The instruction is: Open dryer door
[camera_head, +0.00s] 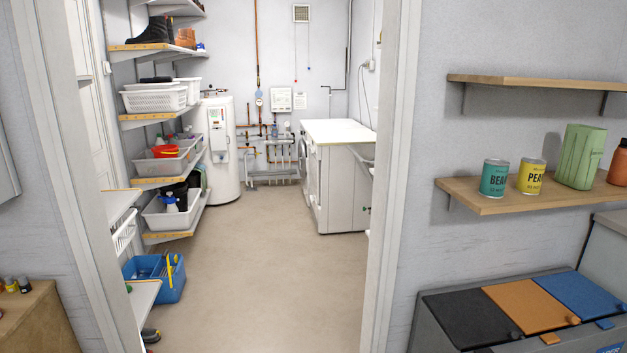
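Two white front-loading machines (336,180) stand side by side under a pale worktop (338,131), against the right wall of the room beyond the doorway. Their fronts face left and show at a steep angle. A round door (304,158) shows on the far machine's front and looks closed. I cannot tell which machine is the dryer. Neither of my grippers is in view.
The doorway frame (390,180) stands ahead, with bare floor (270,270) beyond it. Shelves with baskets (168,157) and a blue crate (155,277) line the left side. A white water heater (220,150) stands at the back. Recycling bins (510,310) stand right.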

